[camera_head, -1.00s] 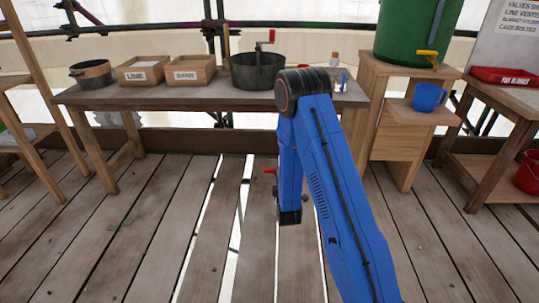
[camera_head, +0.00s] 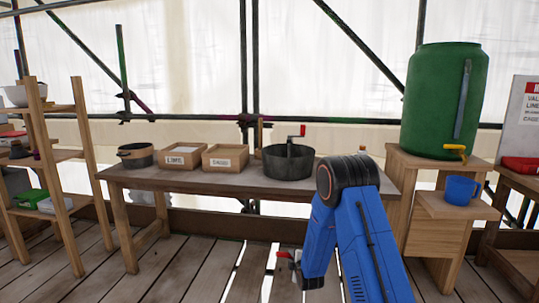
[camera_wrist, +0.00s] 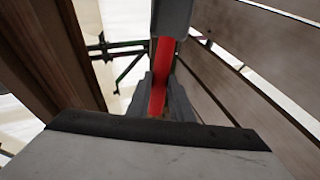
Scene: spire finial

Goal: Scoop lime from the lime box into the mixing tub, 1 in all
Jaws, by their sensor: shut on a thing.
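The lime box (camera_head: 180,163) is an open cardboard-coloured box with a label on its front, left of centre on the long table; its contents show as a pale strip. The mixing tub (camera_head: 287,165) is a dark round tub to its right, with a red-handled crank above it. In the head view, a bit of red (camera_head: 283,254) shows beside my lowered wrist, below and in front of the table, apart from box and tub.
A second labelled box (camera_head: 226,163) stands between the lime box and tub. A dark bucket (camera_head: 136,157) is at the table's left end. A shelf rack (camera_head: 45,165) stands left. A green barrel (camera_head: 440,100) and blue mug (camera_head: 461,190) are right. The plank floor before the table looks clear.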

